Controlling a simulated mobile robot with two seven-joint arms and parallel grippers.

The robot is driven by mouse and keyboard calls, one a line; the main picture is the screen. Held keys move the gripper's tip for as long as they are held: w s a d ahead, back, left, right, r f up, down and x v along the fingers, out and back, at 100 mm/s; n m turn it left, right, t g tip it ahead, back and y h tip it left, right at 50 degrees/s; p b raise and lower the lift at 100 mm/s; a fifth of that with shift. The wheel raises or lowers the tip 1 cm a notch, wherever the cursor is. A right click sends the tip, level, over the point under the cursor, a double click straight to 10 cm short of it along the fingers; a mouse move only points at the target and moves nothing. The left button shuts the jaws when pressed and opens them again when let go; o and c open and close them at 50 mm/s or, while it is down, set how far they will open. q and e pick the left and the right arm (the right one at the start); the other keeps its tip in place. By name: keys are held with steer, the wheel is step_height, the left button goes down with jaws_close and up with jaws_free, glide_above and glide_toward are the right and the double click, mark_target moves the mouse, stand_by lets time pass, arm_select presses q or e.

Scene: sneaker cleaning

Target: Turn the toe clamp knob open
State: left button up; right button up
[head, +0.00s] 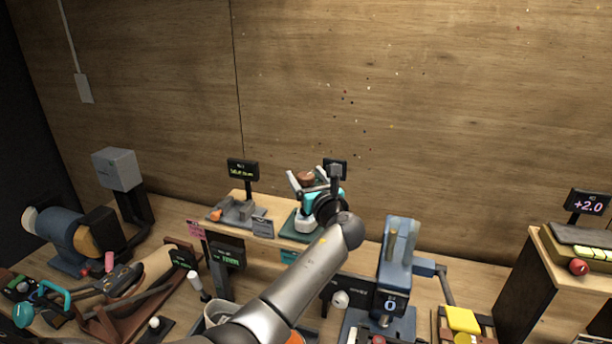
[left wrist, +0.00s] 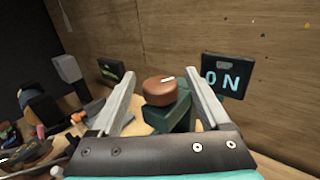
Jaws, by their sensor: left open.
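A round copper-brown knob (left wrist: 160,91) with a white pointer line sits on top of a dark green block (left wrist: 170,118). In the head view the knob (head: 306,177) shows at the far side of the small wooden stand. My left gripper (left wrist: 163,105) is open, with one finger on each side of the knob and a visible gap to it; the wrist view does not show contact. In the head view my left gripper (head: 307,182) is at the knob, partly hidden by my own arm. My right gripper is in neither view.
A small display (left wrist: 225,76) beside the knob reads "ON". Another display (head: 243,168) and grey blocks (head: 238,211) stand left on the stand (head: 265,200). A blue machine (head: 399,265) stands to the right. The wooden wall is close behind.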

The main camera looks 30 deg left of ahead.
arm_select(q)
steer(key=shift+w+a, duration=0.1)
steer(key=shift+a, duration=0.1)
jaws_close()
stand_by(0.6)
